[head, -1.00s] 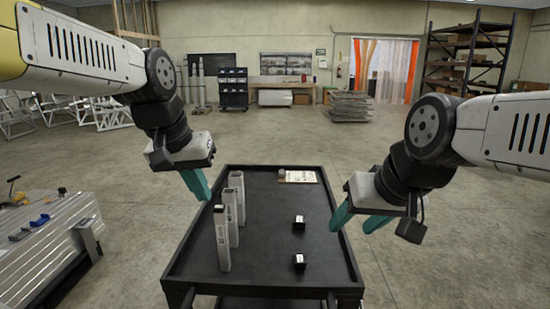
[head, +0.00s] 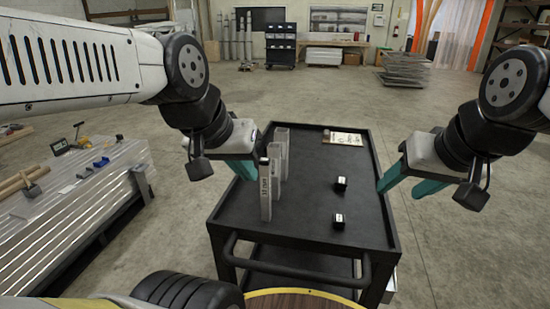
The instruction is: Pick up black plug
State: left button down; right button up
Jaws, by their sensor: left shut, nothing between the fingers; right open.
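Two small black plugs stand on the black cart's top in the head view: a nearer plug (head: 339,221) and a farther plug (head: 340,184). Each shows a pale marking. My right gripper (head: 402,190) has teal fingers spread apart and empty, at the cart's right edge, to the right of both plugs. My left gripper (head: 246,171) has its teal fingers shut with nothing in them, at the cart's left edge beside the upright metal tubes. Its fingertips are partly hidden behind the nearest tube.
Several upright aluminium tubes (head: 265,192) stand on the left of the cart (head: 300,236). A paper (head: 346,138) lies at its far end. A metal workbench (head: 75,205) with tools is at the left.

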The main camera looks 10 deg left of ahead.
aim_at(339, 221)
jog(key=i+l+u, duration=0.1)
jog(key=l+u, duration=0.15)
jog(key=l, duration=0.8)
jog(key=l+u, duration=0.3)
jog(key=l, duration=0.75)
jog(key=u, duration=0.9)
